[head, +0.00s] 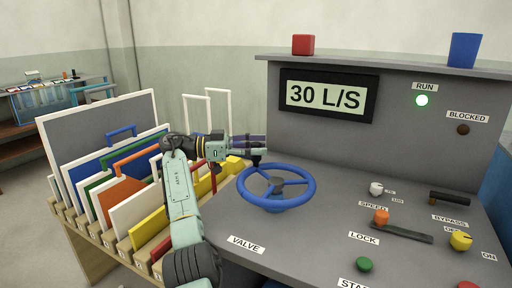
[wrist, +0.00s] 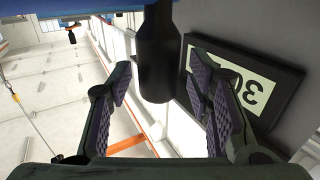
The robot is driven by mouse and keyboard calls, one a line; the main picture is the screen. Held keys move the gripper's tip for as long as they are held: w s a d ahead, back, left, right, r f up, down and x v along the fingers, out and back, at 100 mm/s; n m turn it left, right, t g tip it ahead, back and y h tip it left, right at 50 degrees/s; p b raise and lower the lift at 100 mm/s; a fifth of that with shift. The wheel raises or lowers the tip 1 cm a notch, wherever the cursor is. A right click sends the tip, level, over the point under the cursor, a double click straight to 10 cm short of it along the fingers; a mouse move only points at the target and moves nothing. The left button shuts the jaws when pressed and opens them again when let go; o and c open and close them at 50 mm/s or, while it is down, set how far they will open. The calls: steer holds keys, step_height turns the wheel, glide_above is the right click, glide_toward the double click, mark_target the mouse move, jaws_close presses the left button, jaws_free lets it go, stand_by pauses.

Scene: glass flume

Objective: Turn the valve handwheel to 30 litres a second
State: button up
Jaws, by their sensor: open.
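The blue valve handwheel (head: 276,188) sits on the grey console, behind the VALVE label (head: 248,244). The display (head: 327,96) reads 30 L/S; part of it also shows, turned, in the wrist view (wrist: 252,86). My gripper (head: 255,142) is at the wheel's far left edge. In the wrist view its padded fingers (wrist: 158,80) are spread. A dark upright handle (wrist: 158,50) stands between them, with gaps on both sides. A strip of blue rim (wrist: 80,10) crosses the top of that view. In the head view the handle is mostly hidden by my gripper.
An orange LOCK knob (head: 381,216), a black BYPASS lever (head: 449,198) and other controls lie right of the wheel. A rack of coloured panels (head: 107,157) stands left, close to my arm.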

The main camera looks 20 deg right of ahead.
step_height(320, 180, up, 10)
steer(key=shift+r, duration=0.1)
stand_by(0.4)
